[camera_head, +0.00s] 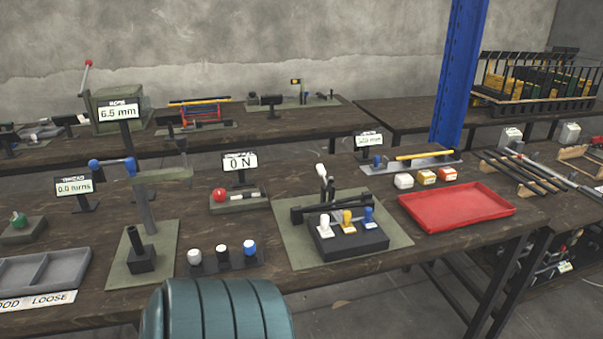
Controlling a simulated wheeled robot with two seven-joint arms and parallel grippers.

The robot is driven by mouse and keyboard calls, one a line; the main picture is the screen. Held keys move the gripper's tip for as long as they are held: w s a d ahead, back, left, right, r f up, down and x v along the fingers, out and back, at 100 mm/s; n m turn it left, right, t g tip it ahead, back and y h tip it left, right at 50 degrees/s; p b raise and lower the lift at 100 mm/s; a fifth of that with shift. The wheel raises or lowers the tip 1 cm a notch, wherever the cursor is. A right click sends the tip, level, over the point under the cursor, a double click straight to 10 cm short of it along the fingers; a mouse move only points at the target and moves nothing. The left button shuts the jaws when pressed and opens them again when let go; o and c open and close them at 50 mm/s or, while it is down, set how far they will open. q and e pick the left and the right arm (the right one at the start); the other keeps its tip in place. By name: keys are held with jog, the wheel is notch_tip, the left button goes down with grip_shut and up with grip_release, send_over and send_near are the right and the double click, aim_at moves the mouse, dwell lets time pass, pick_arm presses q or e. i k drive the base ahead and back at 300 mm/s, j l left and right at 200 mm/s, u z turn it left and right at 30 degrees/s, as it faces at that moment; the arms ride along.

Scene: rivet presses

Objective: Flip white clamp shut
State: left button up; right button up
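A dark block (345,244) sits on a grey-green mat in the middle of the front bench. It carries three small handles in a row along its top. The white clamp handle (324,226) is the leftmost, with a yellow handle (348,219) and a blue handle (368,216) to its right. All three stand up from the block. I cannot tell at this size how the white clamp's jaw sits. Behind the block, a dark press with a white-knobbed lever (321,171) stands upright. Neither of my grippers is in view.
A red tray (457,204) lies to the right of the mat (300,254). A dark post (140,258) and a grey tray (42,268) are further left. A blue column (459,75) rises behind.

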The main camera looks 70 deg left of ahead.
aim_at(322, 171)
jog(key=u, duration=2.05)
